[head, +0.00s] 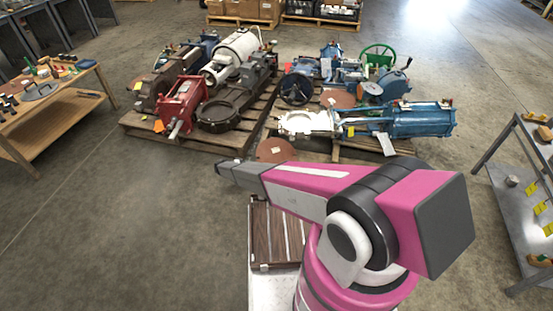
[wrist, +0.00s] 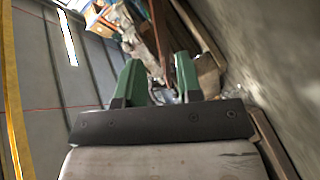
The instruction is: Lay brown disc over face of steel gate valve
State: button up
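A brown disc (head: 275,150) lies at the near edge of the pallets, just beyond my arm, which hides part of the area below it. In the head view my arm's end points left, short of the pallets.
The left pallet (head: 150,132) carries a red valve (head: 183,100), a dark ring flange (head: 220,115) and a white cylinder. A wooden bench (head: 55,125) with tools stands left. A metal table (head: 518,200) stands right. The floor at left is clear.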

jog(key=x, duration=0.4)
jog(key=shift+w+d+r, duration=0.1)
jog(key=shift+d, duration=0.3)
grip_shut()
